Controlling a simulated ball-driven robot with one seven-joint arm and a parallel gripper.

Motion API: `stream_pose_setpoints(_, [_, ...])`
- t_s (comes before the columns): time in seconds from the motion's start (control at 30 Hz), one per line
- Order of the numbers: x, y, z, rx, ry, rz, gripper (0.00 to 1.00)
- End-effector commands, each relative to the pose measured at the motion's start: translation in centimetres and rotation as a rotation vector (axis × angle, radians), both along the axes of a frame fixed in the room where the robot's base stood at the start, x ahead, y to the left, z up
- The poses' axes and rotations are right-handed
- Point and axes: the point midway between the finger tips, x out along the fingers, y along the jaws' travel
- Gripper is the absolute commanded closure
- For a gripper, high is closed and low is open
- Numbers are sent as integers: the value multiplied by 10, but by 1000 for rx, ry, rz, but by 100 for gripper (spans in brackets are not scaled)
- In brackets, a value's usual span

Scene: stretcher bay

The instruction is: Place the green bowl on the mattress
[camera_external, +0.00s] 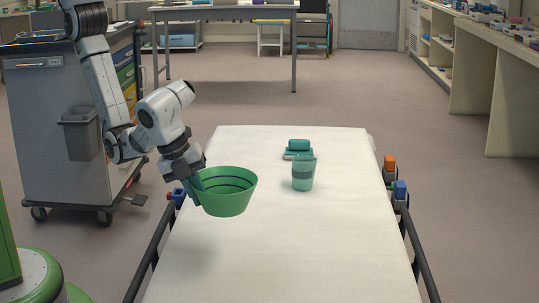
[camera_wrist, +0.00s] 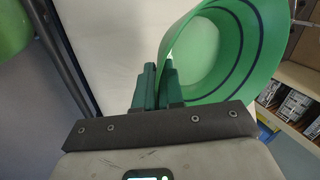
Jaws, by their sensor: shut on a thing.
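The green bowl (camera_external: 226,203) has dark bands inside and is held slightly tilted over the left part of the white mattress (camera_external: 290,255). My gripper (camera_external: 194,188) is shut on the bowl's left wall. In the wrist view, my gripper's fingers (camera_wrist: 158,85) pinch the rim of the green bowl (camera_wrist: 225,55). The bowl appears to be above the mattress, with a soft shadow below it to the left. The fingertips are partly hidden by the bowl.
A translucent green cup (camera_external: 303,175) stands on the mattress right of the bowl. A teal rolled item (camera_external: 299,146) lies behind it. Dark side rails (camera_external: 420,255) flank the mattress. The mattress front is clear. A grey cart (camera_external: 65,130) stands at left.

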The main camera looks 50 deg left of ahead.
Motion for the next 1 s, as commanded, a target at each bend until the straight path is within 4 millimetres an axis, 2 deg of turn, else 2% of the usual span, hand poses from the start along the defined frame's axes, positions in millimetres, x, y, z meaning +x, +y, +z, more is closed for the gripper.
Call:
stream_pose_setpoints(0.17, [-6, -12, -3, -1, -2, -27, 100])
stream_pose_setpoints(0.3, [5, -27, -14, -2, -1, -26, 100])
stream_pose_setpoints(0.37, [11, -38, -14, 2, 0, -26, 100])
stream_pose_setpoints(0.63, [42, -86, -40, 2, 1, -27, 100])
stream_pose_setpoints(0.8, [54, -105, -71, 2, 0, -27, 100])
stream_pose_setpoints(1.0, [64, -118, -88, 1, -1, -27, 100])
